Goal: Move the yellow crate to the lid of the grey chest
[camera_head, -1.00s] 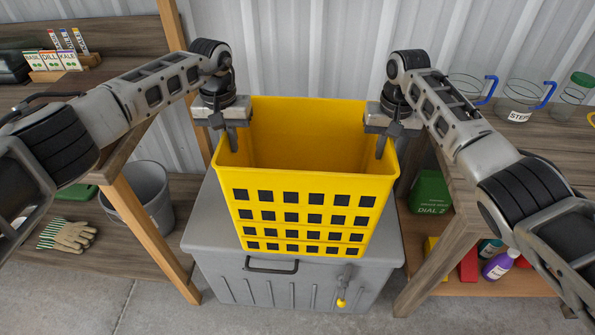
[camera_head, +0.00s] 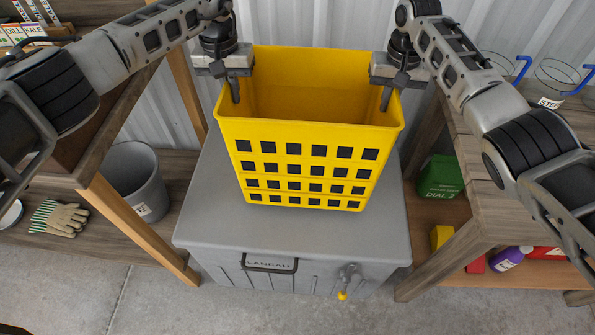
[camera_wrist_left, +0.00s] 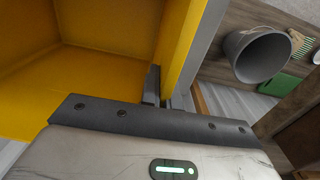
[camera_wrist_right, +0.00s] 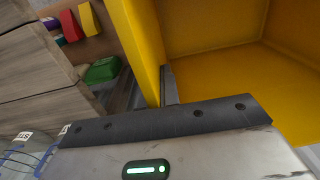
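The yellow crate (camera_head: 306,155) is upright and looks empty, over the lid of the grey chest (camera_head: 200,220). I cannot tell whether its base touches the lid. My left gripper (camera_head: 235,88) is shut on the crate's left rim, one finger inside and one outside. The left wrist view shows the crate wall (camera_wrist_left: 185,45) between its fingers (camera_wrist_left: 160,88). My right gripper (camera_head: 387,95) is shut on the right rim; the right wrist view shows its inner finger (camera_wrist_right: 169,85) against the wall (camera_wrist_right: 142,45). The chest is closed, with a front handle (camera_head: 270,263) and a latch (camera_head: 347,280).
Wooden benches stand close on both sides, the left one with a post (camera_head: 140,230) near the chest. A grey bucket (camera_head: 138,180) and gloves (camera_head: 60,218) lie on the left low shelf. A green box (camera_head: 440,178) and bottles sit on the right shelf. Glass jars stand on the right bench.

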